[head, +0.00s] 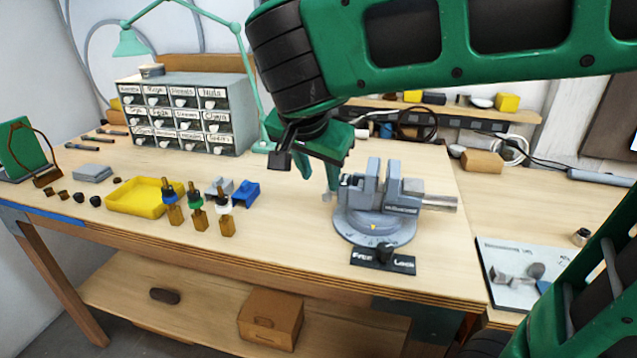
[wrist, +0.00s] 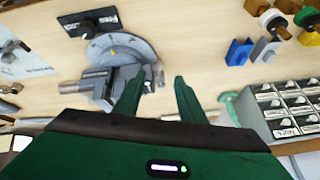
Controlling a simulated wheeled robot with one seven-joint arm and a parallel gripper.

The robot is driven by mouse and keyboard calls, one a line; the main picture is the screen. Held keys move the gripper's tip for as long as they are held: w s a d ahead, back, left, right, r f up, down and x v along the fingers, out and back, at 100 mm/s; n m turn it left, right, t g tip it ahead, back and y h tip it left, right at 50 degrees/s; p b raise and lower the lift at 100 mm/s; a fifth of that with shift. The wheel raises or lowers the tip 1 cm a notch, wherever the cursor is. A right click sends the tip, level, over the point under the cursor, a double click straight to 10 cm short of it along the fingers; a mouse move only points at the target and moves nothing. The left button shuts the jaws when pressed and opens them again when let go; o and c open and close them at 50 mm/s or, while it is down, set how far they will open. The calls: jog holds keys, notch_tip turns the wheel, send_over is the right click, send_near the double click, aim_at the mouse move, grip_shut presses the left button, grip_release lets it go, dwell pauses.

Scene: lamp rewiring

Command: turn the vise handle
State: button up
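The grey vise (head: 372,205) stands on a round base on the workbench; it also shows in the wrist view (wrist: 105,82). A metal cylinder (head: 442,202) sticks out on its right side. A small metal part at the vise's left side, which may be the handle (wrist: 160,76), shows in the wrist view close to my fingertips. I cannot tell whether a finger touches the vise.
A "Free/Lock" plate (head: 383,262) with a black knob lies in front of the vise. Left are a yellow tray (head: 148,202), several small bottles, and blue and grey blocks. A labelled drawer cabinet (head: 187,112) and a green lamp (head: 130,42) stand behind. A grey board (head: 508,272) lies at right.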

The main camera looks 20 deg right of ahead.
jog(key=shift+s+a+r, duration=0.1)
jog(key=shift+s+r, duration=0.05)
jog(key=shift+r, duration=0.1)
jog(key=shift+w+r, duration=0.2)
jog(key=c, duration=0.9)
jog(key=w+r+g, duration=0.1)
jog(key=r, duration=0.1)
jog(key=w+d+r+n+g, duration=0.1)
jog(key=w+r, duration=0.1)
jog(key=w+d+r+n+g+y, duration=0.1)
jog(key=w+r, duration=0.1)
jog(key=r, duration=0.1)
jog(key=shift+d+g, duration=0.15)
jog(key=shift+g, duration=0.15)
grip_shut()
notch_tip(320, 180, down, 12)
jog(key=d+n, duration=0.1)
jog(key=shift+w+d+y, duration=0.2)
jog(key=shift+w+y, duration=0.1)
